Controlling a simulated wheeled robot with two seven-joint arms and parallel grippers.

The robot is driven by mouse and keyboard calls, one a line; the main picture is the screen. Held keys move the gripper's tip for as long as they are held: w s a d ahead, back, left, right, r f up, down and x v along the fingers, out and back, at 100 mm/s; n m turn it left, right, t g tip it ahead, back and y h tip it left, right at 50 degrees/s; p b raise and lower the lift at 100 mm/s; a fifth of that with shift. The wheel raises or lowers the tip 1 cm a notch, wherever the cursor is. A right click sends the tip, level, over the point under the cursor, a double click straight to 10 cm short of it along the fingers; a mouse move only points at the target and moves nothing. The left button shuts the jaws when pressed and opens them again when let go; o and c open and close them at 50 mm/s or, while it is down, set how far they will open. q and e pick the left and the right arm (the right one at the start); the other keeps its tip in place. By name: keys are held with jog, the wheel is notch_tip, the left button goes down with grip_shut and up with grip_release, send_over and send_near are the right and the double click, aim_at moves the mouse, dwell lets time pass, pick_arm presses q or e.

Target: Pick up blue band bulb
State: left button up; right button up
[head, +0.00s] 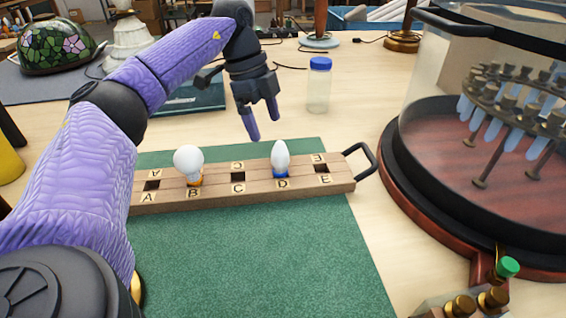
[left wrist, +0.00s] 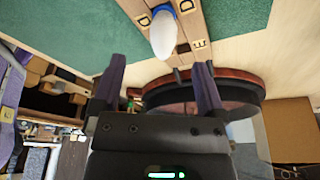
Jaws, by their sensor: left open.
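The blue band bulb (head: 281,158) is a slim white bulb with a blue band at its base. It stands upright in the slot marked D of a wooden rack (head: 215,198). It also shows at the top of the left wrist view (left wrist: 163,38), beyond the fingertips. My left gripper (head: 262,125) is open and empty. It hangs above and behind the rack, slightly left of the bulb, and is not touching it. The left wrist view also shows its two spread purple fingers (left wrist: 158,75). My right gripper is not in view.
A rounder bulb with an orange band (head: 188,163) stands in slot B. The rack lies on a green mat (head: 260,260). A blue-capped jar (head: 319,88) stands behind it. A large glass-walled round case (head: 425,100) blocks the right side.

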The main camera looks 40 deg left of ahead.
aim_at(280, 160)
pick_arm(q)
jog(key=b+x, duration=0.1)
jog(key=x, duration=0.2)
jog(key=b+x, duration=0.2)
jog(key=x, duration=0.1)
jog(key=b+x, duration=0.2)
jog(key=x, duration=0.1)
jog(key=shift+w+d+f, duration=0.1)
jog(key=shift+w+d, duration=0.05)
jog(key=shift+w, duration=0.15)
jog(key=c, duration=1.2)
jog(key=shift+r, duration=0.25)
grip_shut()
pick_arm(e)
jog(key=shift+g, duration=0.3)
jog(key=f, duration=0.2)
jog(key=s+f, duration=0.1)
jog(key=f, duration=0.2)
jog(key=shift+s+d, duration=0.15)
